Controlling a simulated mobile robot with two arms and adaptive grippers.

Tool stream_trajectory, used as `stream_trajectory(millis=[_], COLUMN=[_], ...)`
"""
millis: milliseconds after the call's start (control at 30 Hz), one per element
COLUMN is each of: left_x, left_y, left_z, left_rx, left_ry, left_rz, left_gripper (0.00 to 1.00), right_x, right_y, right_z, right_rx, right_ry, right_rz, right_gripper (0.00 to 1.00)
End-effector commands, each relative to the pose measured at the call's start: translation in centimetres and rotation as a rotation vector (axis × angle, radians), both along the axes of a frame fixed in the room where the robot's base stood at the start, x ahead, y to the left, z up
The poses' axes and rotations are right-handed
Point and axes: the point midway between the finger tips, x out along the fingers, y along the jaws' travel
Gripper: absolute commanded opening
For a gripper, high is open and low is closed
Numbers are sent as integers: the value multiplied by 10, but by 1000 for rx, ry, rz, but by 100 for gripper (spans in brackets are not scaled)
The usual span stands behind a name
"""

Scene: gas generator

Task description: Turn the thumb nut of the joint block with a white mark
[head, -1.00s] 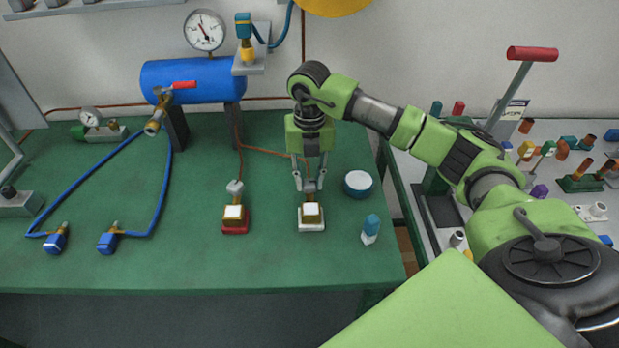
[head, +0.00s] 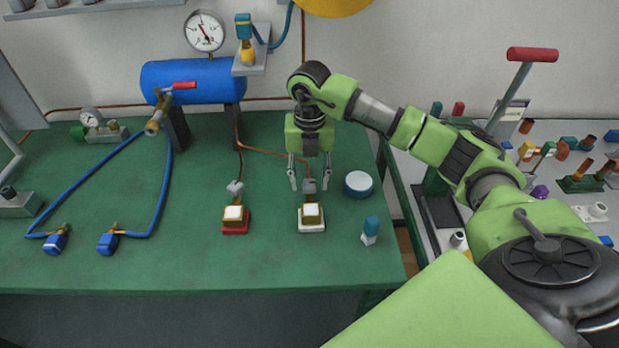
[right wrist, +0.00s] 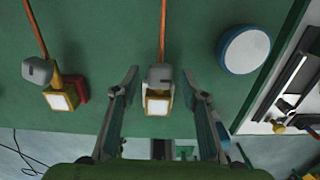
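The joint block with a white base (head: 311,223) stands on the green table, with a brass body and a grey thumb nut (head: 310,187) at its back where a copper pipe meets it. My right gripper (head: 309,185) is open, its fingers apart on either side of the nut and not touching it. In the right wrist view the nut (right wrist: 160,75) lies between the open fingers (right wrist: 162,92). A second joint block with a red base (head: 235,226) stands to the left, with its own grey nut (head: 235,188). My left gripper is not in view.
A round white-and-blue container (head: 358,184) stands close to the right of the gripper. A small blue-and-white bottle (head: 370,230) is nearer the table's right edge. A blue tank (head: 192,82) and blue hoses are at the left. The front middle of the table is clear.

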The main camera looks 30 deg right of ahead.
Motion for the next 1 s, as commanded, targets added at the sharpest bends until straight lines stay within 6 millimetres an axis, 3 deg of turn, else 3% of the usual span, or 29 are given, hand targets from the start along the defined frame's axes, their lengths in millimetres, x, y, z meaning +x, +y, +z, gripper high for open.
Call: stream_trajectory(millis=[167, 267, 700, 1000], left_x=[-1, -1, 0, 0], left_y=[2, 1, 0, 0], left_z=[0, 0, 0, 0], left_rx=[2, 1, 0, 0], left_ry=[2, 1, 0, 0], left_rz=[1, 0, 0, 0], left_gripper=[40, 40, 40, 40], right_x=[0, 1, 1, 0], right_y=[0, 0, 0, 0], right_z=[4, 17, 103, 120], right_rx=[1, 1, 1, 0], right_ry=[1, -3, -3, 0], right_rz=[1, 2, 1, -1], right_gripper=[40, 40, 40, 40])
